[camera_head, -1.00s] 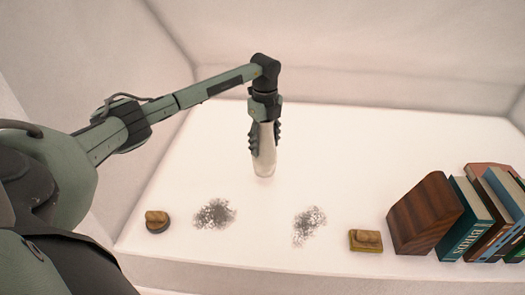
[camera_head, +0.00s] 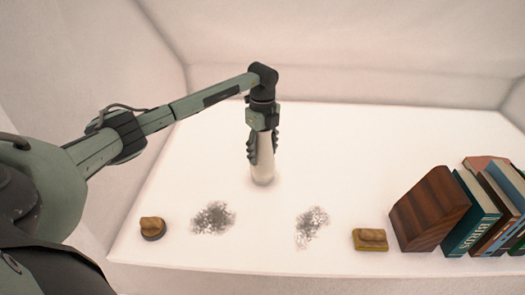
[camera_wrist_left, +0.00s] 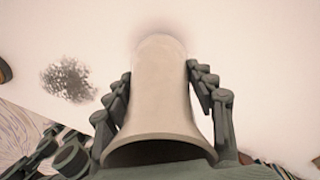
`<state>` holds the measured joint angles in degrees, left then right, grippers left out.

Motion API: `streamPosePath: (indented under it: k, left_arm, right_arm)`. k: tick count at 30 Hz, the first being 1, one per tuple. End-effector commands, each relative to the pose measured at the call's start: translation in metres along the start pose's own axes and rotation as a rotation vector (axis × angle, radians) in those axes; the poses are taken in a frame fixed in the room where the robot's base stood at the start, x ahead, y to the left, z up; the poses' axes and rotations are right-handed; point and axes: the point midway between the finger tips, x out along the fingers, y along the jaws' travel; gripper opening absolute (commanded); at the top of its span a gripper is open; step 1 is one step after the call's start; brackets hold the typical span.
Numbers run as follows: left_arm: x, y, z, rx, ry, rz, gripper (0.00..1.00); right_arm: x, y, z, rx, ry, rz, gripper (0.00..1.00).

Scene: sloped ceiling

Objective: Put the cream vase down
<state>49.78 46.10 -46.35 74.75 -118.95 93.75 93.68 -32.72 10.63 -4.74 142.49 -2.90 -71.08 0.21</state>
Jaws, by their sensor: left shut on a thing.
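The cream vase (camera_head: 263,170) is upright between the fingers of my left gripper (camera_head: 262,147) in the head view, over the white surface (camera_head: 370,160). My left gripper comes down from above and is shut on the vase. In the left wrist view the vase (camera_wrist_left: 162,95) fills the middle, its flared end toward the camera and a gripper finger on each side. A soft shadow lies by its far end. I cannot tell whether its base touches the surface. My right gripper is not in view.
Two grey speckled patches (camera_head: 213,218) (camera_head: 311,225) lie in front of the vase. A small brown object on a dark round base (camera_head: 152,228) is at left, another on a yellowish base (camera_head: 370,239) at right. A wooden block (camera_head: 428,210) and books (camera_head: 473,215) stand far right.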

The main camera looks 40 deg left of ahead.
Motion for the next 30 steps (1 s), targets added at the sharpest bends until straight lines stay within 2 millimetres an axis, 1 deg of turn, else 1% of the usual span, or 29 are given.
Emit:
streamPosePath:
  k: [1, 6, 14, 17, 20, 23, 24, 30]
  left_arm:
    - [0.001, 0.000, 0.000, 0.000, 0.000, 0.000, 0.56]
    - [0.001, 0.000, 0.000, 0.000, 0.000, 0.001, 0.76]
    - [0.001, 0.000, 0.000, 0.000, 0.000, 0.001, 0.76]
    - [-0.003, 0.000, 0.000, 0.000, 0.000, 0.000, 0.76]
    - [-0.015, -0.001, 0.001, 0.000, -0.001, -0.003, 0.76]
    - [-0.035, -0.001, 0.001, 0.000, -0.001, -0.003, 0.76]
    - [-0.045, -0.001, 0.001, 0.001, -0.001, -0.004, 0.76]
    - [-0.088, -0.001, 0.000, 0.000, -0.001, -0.003, 0.76]
  right_arm:
    - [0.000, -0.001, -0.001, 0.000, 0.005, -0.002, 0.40]
    - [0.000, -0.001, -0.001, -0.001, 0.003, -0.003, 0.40]
    - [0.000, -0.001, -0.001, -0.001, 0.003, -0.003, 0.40]
    - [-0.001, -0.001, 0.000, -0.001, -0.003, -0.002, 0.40]
    - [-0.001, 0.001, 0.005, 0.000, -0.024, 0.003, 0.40]
    - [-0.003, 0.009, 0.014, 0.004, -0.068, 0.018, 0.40]
    - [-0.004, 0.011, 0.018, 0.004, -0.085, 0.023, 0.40]
    - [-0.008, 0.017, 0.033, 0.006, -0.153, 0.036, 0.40]
